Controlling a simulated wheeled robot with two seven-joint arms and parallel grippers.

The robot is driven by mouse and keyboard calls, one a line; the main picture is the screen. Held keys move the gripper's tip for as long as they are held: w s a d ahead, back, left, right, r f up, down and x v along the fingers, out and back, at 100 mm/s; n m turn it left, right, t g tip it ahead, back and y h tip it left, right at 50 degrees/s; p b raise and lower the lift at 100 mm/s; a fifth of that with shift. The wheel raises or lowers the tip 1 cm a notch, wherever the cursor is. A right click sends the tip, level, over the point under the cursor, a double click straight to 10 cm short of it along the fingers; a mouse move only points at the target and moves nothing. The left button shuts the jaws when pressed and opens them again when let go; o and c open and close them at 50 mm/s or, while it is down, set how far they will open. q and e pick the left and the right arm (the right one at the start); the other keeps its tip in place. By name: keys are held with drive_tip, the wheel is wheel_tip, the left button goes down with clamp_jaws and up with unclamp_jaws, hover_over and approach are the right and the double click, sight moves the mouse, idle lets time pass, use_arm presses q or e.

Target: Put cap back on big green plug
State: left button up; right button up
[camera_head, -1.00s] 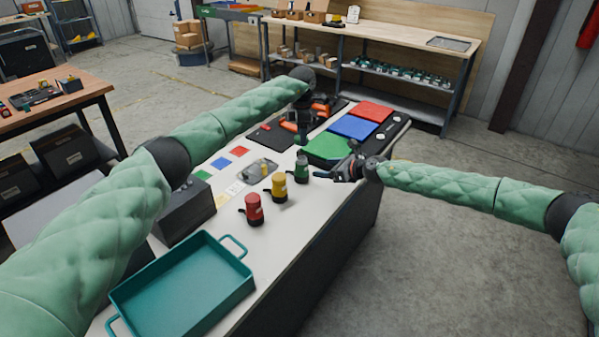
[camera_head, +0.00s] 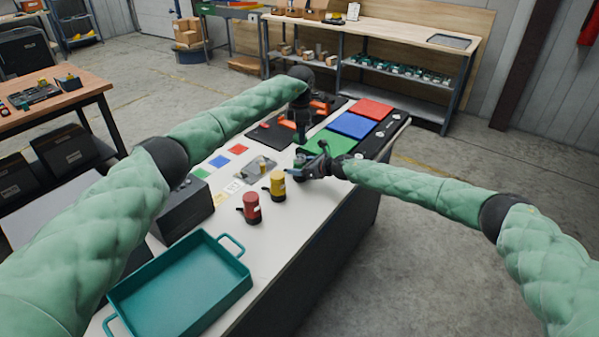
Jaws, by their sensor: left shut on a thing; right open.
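The big green plug (camera_head: 299,161) stands on the white table, beyond the yellow plug. My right gripper (camera_head: 304,166) is open at the green plug, which it partly hides; I cannot tell whether the fingers touch it. My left gripper (camera_head: 301,139) points down just above and behind the green plug. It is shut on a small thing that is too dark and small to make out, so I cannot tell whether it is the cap.
A yellow plug (camera_head: 277,186) and a red plug (camera_head: 251,208) stand nearer on the table. A teal tray (camera_head: 246,287) lies at the front, a dark box (camera_head: 188,209) left of the plugs. Green (camera_head: 325,143), blue (camera_head: 353,126) and red (camera_head: 372,109) panels lie at the far end.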

drive_tip(key=shift+w+a+f, duration=0.1)
drive_tip(key=shift+w+a, duration=0.05)
drive_tip(key=shift+a, duration=0.1)
drive_tip(key=shift+w+a+f, duration=0.1)
drive_tip(key=shift+w+f, duration=0.05)
drive_tip(key=c, duration=1.4)
use_arm(q)
hover_over(300, 157)
drive_tip(key=shift+f, duration=2.45)
use_arm(e)
drive_tip(key=shift+o, duration=0.2)
use_arm(q)
drive_tip(key=shift+f, duration=0.85)
drive_tip(key=shift+f, duration=0.6)
